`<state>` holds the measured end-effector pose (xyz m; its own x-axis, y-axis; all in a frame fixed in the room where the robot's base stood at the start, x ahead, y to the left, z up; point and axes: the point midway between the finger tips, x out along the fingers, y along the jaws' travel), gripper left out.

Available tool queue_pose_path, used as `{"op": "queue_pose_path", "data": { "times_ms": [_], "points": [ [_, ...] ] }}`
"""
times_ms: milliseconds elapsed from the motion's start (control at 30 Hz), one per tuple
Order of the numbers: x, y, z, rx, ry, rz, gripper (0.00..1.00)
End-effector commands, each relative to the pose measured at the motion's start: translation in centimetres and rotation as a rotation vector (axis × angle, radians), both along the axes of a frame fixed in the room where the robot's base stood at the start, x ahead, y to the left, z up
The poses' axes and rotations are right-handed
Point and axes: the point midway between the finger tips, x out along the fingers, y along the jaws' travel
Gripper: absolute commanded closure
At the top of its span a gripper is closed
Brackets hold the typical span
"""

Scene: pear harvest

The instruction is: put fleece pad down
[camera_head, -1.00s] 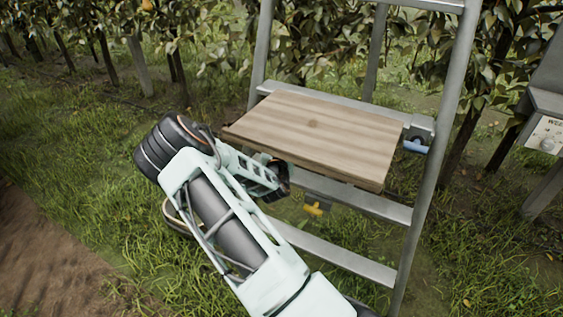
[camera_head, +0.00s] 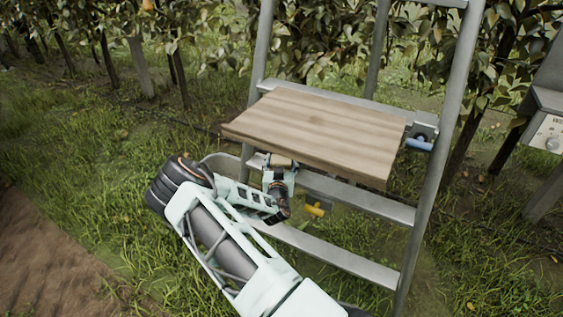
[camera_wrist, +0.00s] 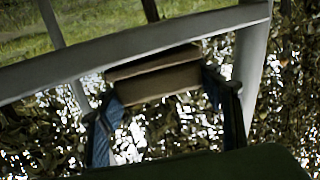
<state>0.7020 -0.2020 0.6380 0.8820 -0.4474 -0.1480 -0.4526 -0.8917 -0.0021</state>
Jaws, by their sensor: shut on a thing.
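My gripper (camera_head: 281,174) is just under the front left edge of the wooden board on the ladder. In the wrist view its two fingers stand either side of a brown, two-layered block (camera_wrist: 155,76), which I take for the fleece pad. The gripper is shut on it. In the head view only a small tan bit of it (camera_head: 283,161) shows between the fingertips. The board's edge hides the rest. I cannot tell whether the pad touches the board or the ladder.
The wooden board (camera_head: 315,129) lies bare across the metal ladder (camera_head: 428,185). A blue roll (camera_head: 418,145) sits at the right rail, and a yellow piece (camera_head: 317,209) hangs below the board. A grey box (camera_head: 547,133) stands at far right. Grass lies around.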

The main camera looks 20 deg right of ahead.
Motion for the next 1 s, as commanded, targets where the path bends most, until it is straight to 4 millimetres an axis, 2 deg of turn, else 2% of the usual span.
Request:
{"op": "queue_pose_path", "data": {
  "times_ms": [233, 267, 433, 833, 1000],
  "points": [
    [0.0, 0.0, -0.5, 0.0, 0.0, 0.0, 0.68],
    [0.0, 0.0, -0.5, 0.0, 0.001, 0.0, 0.39],
    [0.0, 0.0, -0.4, 0.0, 0.001, 0.0, 0.22],
    [0.0, 0.0, 0.3, -0.001, 0.002, 0.0, 0.22],
    [-2.4, 1.3, 0.6, 0.001, 0.004, 0.0, 0.22]
  ]
}}
